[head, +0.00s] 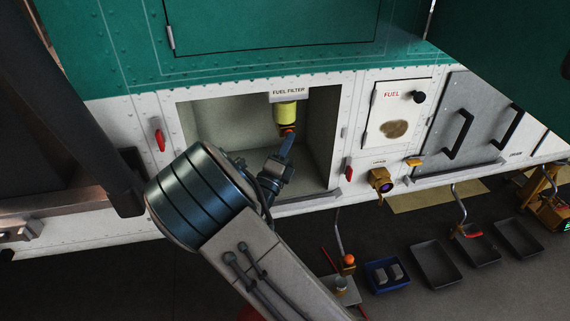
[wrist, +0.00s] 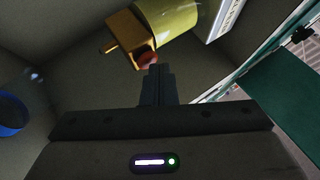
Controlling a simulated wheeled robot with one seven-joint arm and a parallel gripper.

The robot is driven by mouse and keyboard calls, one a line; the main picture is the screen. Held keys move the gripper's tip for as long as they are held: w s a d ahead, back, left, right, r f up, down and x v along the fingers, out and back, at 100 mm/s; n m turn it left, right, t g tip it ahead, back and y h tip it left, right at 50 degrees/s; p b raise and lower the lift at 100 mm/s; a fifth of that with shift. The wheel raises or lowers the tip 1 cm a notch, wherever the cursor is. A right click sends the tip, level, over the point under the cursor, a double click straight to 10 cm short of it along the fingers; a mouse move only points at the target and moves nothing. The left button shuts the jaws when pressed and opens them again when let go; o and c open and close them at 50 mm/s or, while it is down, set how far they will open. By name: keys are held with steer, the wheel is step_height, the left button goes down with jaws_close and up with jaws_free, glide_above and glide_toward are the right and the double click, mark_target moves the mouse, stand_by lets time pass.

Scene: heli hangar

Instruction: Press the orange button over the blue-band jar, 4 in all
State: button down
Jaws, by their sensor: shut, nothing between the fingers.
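A yellow-green fuel filter (head: 286,112) hangs in the open bay under its label. Below it is an orange-brown block, clearer in the wrist view (wrist: 130,38), with a red-orange button (wrist: 147,60) on its near side. My gripper (head: 287,141) is shut and empty, reaching into the bay. In the wrist view its fingertips (wrist: 155,68) are right at the button; I cannot tell whether they touch it. A blue band on what looks like a jar (wrist: 12,115) shows at the left edge of the wrist view. My arm seems to hide it in the head view.
The bay walls (head: 322,130) stand close around my gripper. A fuel panel (head: 398,112) and a grey door with black handles (head: 465,120) are to the right. Below stand several dark trays (head: 436,264), a blue bin (head: 387,275) and an orange ball (head: 349,259).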

steer(key=shift+s, duration=0.2)
steer(key=s, duration=0.2)
steer(key=s+d+p, duration=0.1)
steer(key=s+p, duration=0.1)
steer(key=s, duration=0.1)
steer(key=shift+s+d, duration=0.3)
steer(key=shift+d, duration=0.05)
stand_by(2.6)
